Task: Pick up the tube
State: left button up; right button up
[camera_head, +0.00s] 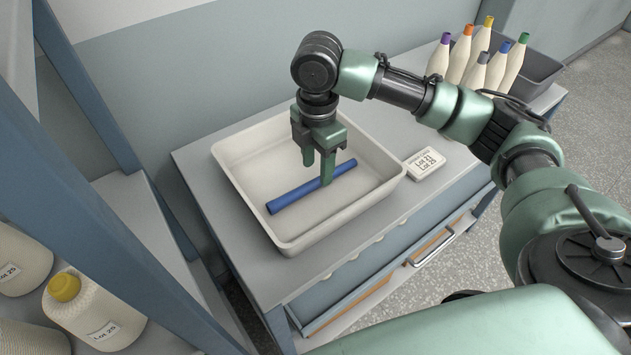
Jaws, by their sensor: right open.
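The blue tube (292,196) lies slantwise in a white tray (377,195) on a grey cabinet top. My right gripper (317,172) points down over the tray, with its fingers apart. One finger overlaps the tube in the picture, right of its middle, and the other shows beyond it on the far side. Part of the tube is hidden behind the near finger. Whether the fingers touch the tube I cannot tell. My left gripper is not in view.
Several cones with coloured tips (462,55) stand by a dark grey bin (537,72) at the back right. A blue-framed shelf (95,150) with yarn bobbins (92,312) stands at left.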

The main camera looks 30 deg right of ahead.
aim_at(316, 180)
notch_tip(316, 180, down, 4)
jog(key=shift+w+a+f, duration=0.1)
jog(key=shift+w, duration=0.05)
grip_shut()
dwell(0.3)
